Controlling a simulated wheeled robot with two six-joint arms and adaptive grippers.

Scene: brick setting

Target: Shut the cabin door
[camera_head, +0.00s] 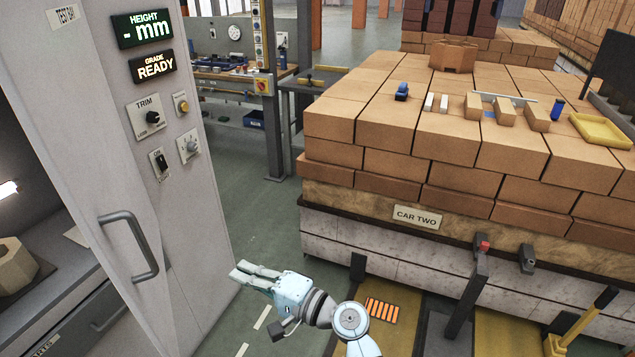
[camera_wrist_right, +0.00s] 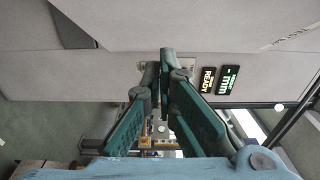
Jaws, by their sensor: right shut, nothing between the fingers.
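The pale grey cabin door (camera_head: 85,130) stands open at the left in the head view, with the cabin interior showing on its left. A grey bar handle (camera_head: 130,245) is on its lower part. My right gripper (camera_head: 238,272) is shut and empty, just right of the panel's lower right edge, pointing left toward it. Whether it touches the panel I cannot tell. In the right wrist view my right gripper (camera_wrist_right: 166,58) has its fingertips together in front of a wide grey surface. My left gripper is not in view.
Lit displays (camera_head: 150,66) and knobs sit on the grey panel. A hexagonal block (camera_head: 14,262) lies inside the cabin. A brick-loaded car (camera_head: 420,217) stands at the right, with a lever (camera_head: 470,290) before it. A workbench (camera_head: 225,78) is behind. Green floor (camera_head: 262,215) is clear between them.

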